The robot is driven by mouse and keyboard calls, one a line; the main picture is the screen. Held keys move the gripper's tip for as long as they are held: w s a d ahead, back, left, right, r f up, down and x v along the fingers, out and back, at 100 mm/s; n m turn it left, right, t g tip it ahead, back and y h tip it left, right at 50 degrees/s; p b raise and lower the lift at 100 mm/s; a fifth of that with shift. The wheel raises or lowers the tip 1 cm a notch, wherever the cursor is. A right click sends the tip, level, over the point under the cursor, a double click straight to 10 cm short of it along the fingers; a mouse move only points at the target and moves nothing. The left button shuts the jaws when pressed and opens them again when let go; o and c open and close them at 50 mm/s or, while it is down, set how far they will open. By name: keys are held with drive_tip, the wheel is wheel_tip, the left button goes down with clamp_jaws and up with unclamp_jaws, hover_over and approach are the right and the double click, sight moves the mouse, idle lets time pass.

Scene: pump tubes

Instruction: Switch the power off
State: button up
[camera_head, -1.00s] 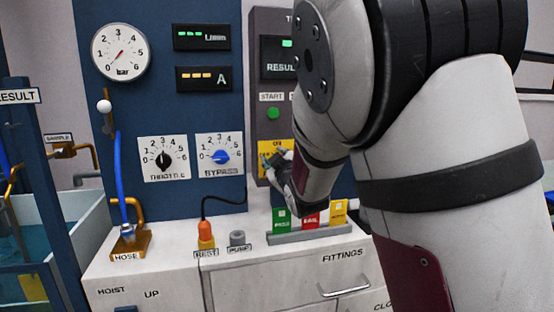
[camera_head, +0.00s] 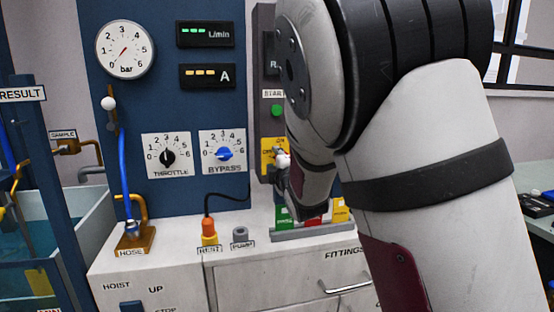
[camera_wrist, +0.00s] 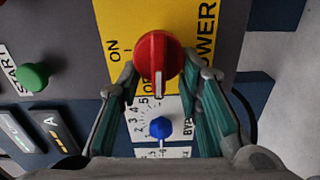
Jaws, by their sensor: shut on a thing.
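The red power knob (camera_wrist: 158,55) sits on a yellow plate (camera_wrist: 112,15) marked ON and POWER in the wrist view. The white line on the knob points down in that picture, away from the tick beside ON. My gripper (camera_wrist: 158,75) has a finger on either side of the knob and is shut on it. In the head view my gripper (camera_head: 284,162) is at the yellow plate (camera_head: 267,147), and my arm hides the knob and much of the panel.
The green START button (camera_wrist: 33,77) is beside the plate. The blue BYPASS knob (camera_wrist: 160,127) shows between my fingers, below the red knob. Green, red and yellow holders stand in a grey rack (camera_head: 300,232) on the white counter under my wrist. Both displays (camera_head: 205,34) are lit.

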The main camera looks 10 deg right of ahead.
drive_tip(key=shift+r+n, duration=0.1)
drive_tip(key=shift+n, duration=0.3)
drive_tip(key=o, duration=1.2)
drive_tip(key=shift+s, duration=0.1)
drive_tip(key=s, duration=1.1)
drive_tip(key=shift+s, duration=0.4)
